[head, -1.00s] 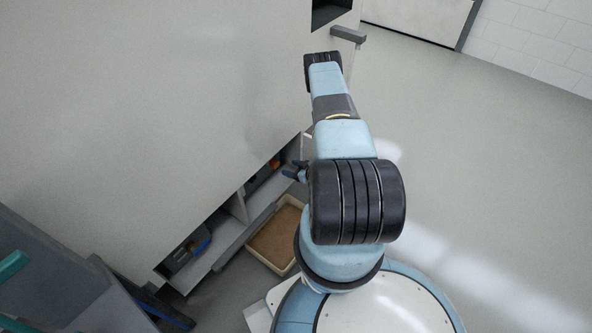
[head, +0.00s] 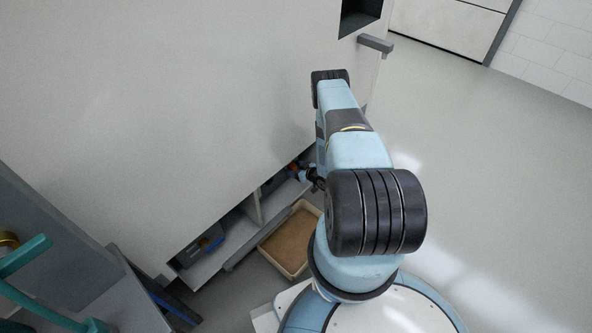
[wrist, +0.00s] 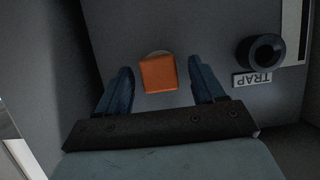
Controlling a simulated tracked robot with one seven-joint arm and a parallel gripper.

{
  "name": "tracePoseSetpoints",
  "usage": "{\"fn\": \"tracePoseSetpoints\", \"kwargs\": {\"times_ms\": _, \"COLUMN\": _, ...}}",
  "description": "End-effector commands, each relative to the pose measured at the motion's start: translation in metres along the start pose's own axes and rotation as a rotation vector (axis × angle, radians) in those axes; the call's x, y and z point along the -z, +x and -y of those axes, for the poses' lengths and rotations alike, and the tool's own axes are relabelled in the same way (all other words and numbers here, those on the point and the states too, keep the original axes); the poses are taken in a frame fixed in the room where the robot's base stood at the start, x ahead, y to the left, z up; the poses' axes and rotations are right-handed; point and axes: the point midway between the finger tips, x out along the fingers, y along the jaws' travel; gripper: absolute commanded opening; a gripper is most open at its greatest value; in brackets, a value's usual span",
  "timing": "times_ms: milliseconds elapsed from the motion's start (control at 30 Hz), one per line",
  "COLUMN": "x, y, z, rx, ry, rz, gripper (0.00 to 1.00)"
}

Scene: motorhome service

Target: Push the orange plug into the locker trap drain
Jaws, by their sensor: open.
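The orange plug (wrist: 158,74) is a block-like piece, seen from above in the wrist view against the grey locker floor, with a pale round edge behind it. My gripper (wrist: 162,84) is open, its two blue fingers on either side of the plug with a visible gap on each side. The trap drain (wrist: 260,52) is a dark raised ring to the right of the plug, above a white label reading TRAP (wrist: 251,79). In the head view a small orange patch (head: 293,167) shows in the low locker beside my gripper (head: 309,178). My arm hides part of the locker there.
A tray with a brown bottom and pale rim (head: 268,257) lies on the floor before the locker. The large pale vehicle wall (head: 190,110) rises above it. A blue item (head: 213,243) lies in the left compartment. Teal bars (head: 28,255) stand at lower left. Floor at right is clear.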

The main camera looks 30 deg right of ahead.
Motion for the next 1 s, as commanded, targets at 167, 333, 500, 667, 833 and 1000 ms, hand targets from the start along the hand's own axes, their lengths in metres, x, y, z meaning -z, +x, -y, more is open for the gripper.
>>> {"fn": "tracePoseSetpoints", "kwargs": {"times_ms": 167, "x": 0.0000, "y": 0.0000, "z": 0.0002, "rx": 0.000, "ry": 0.000, "rz": 0.000, "gripper": 0.60}}
{"fn": "tracePoseSetpoints", "kwargs": {"times_ms": 333, "x": 0.0001, "y": 0.0000, "z": 0.0003, "rx": 0.000, "ry": -0.001, "rz": 0.000, "gripper": 0.44}}
{"fn": "tracePoseSetpoints", "kwargs": {"times_ms": 500, "x": 0.0001, "y": 0.0001, "z": 0.0005, "rx": 0.001, "ry": -0.001, "rz": 0.000, "gripper": 0.28}}
{"fn": "tracePoseSetpoints", "kwargs": {"times_ms": 667, "x": 0.0002, "y": 0.0002, "z": 0.0006, "rx": 0.001, "ry": -0.001, "rz": 0.000, "gripper": 0.13}}
{"fn": "tracePoseSetpoints", "kwargs": {"times_ms": 833, "x": 0.0003, "y": 0.0003, "z": 0.0008, "rx": 0.001, "ry": -0.001, "rz": 0.000, "gripper": 0.28}}
{"fn": "tracePoseSetpoints", "kwargs": {"times_ms": 1000, "x": 0.0004, "y": 0.0004, "z": 0.0010, "rx": 0.002, "ry": -0.001, "rz": 0.000, "gripper": 0.12}}
